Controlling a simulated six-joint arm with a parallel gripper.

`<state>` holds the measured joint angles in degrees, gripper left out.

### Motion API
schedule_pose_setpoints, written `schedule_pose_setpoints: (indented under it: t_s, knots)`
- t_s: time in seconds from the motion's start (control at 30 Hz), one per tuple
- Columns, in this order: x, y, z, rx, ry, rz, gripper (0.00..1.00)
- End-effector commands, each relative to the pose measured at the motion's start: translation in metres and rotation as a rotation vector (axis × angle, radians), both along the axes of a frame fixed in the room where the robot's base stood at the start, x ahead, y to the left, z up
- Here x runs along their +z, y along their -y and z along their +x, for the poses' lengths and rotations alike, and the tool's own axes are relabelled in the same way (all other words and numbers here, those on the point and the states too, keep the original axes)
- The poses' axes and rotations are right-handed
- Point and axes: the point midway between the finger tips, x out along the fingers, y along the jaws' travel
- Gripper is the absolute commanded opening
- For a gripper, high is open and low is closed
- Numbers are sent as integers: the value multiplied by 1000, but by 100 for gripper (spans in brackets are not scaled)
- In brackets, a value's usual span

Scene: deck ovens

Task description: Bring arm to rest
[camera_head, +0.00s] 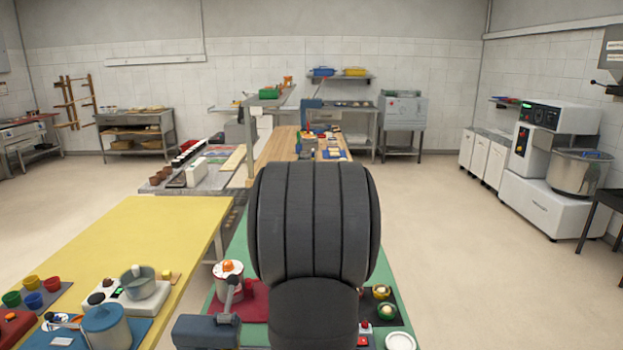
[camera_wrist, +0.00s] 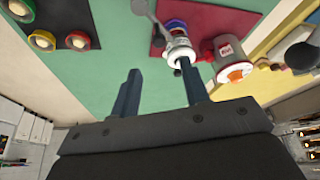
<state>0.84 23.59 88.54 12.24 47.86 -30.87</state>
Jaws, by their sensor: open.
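My gripper (camera_wrist: 160,68) shows in the wrist view with its two dark blue-grey fingers spread apart. Nothing is visible between the fingers. It is above a green table (camera_wrist: 115,55). A white and red item with a blue top (camera_wrist: 178,40) lies close to the right fingertip; I cannot tell whether they touch. In the head view my dark arm fills the lower middle and hides much of the green table (camera_head: 408,322). My gripper's fingers cannot be made out there.
A white pot with an orange knob (camera_head: 228,278) stands left of my arm on a dark red mat (camera_head: 256,302). Small round bowls on a dark mat (camera_head: 385,293) are on the right. A yellow table (camera_head: 150,235) is left. Open floor (camera_head: 470,260) lies right.

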Motion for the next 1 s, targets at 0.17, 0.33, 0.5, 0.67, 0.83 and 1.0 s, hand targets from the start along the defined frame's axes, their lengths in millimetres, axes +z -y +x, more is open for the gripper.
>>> schedule_pose_setpoints:
  t_s: [0.17,0.33,0.5,0.67,0.83,1.0]
  knots:
    - [35,6,-13,-2,4,0,42]
    - [67,11,-25,-2,4,0,42]
    - [62,10,-25,0,-7,1,42]
    - [32,5,-14,1,-6,1,42]
    - [1,0,-1,1,-4,0,42]
    - [-31,-5,11,0,-4,-1,42]
